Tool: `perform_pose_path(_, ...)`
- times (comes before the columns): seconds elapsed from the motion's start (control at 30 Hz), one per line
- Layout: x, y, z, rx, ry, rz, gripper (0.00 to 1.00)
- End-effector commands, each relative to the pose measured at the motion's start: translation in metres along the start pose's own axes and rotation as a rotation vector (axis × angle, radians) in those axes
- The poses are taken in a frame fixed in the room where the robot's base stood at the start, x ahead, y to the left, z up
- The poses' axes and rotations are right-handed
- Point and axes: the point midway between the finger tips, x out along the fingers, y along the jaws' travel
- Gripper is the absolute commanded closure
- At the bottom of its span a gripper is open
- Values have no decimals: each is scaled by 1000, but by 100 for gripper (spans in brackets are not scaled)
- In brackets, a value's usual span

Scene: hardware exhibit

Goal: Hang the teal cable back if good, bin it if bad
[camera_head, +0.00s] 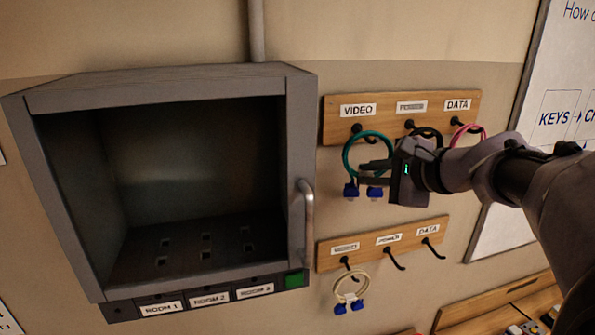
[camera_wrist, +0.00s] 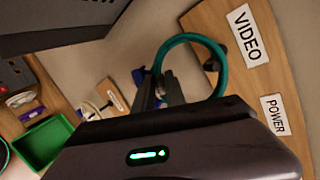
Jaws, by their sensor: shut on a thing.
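The teal cable (camera_head: 347,150) is a coiled ring with blue connectors (camera_head: 350,190) at its lower end. It is at the VIDEO hook (camera_head: 357,129) of the upper wooden board (camera_head: 335,120). My gripper (camera_head: 362,174) is shut on the lower part of the ring. In the wrist view the teal ring (camera_wrist: 207,41) arches beyond my fingertips (camera_wrist: 165,80), with the dark hook (camera_wrist: 212,62) close by its right side. I cannot tell whether the ring bears on the hook or only overlaps it. Part of the cable is hidden behind the fingers.
A black cable and a pink cable (camera_head: 459,131) are at the upper POWER and DATA hooks. A cream cable (camera_head: 337,287) hangs at the lower VIDEO hook; the lower POWER and DATA hooks (camera_head: 433,248) are empty. An open grey cabinet (camera_head: 60,95) stands left. A green bin (camera_wrist: 60,132) shows in the wrist view.

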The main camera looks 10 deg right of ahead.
Motion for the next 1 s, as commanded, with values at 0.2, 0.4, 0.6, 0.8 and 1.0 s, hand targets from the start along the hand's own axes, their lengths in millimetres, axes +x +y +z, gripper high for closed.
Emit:
perform_pose_path(0.2,0,0,0,0,0,0,100)
perform_pose_path(0.4,0,0,0,0,0,0,65)
perform_pose_path(0.6,0,0,0,0,0,0,59)
perform_pose_path(0.8,-5,0,0,-1,0,-1,59)
perform_pose_path(1.0,-48,0,-2,-1,5,-5,59)
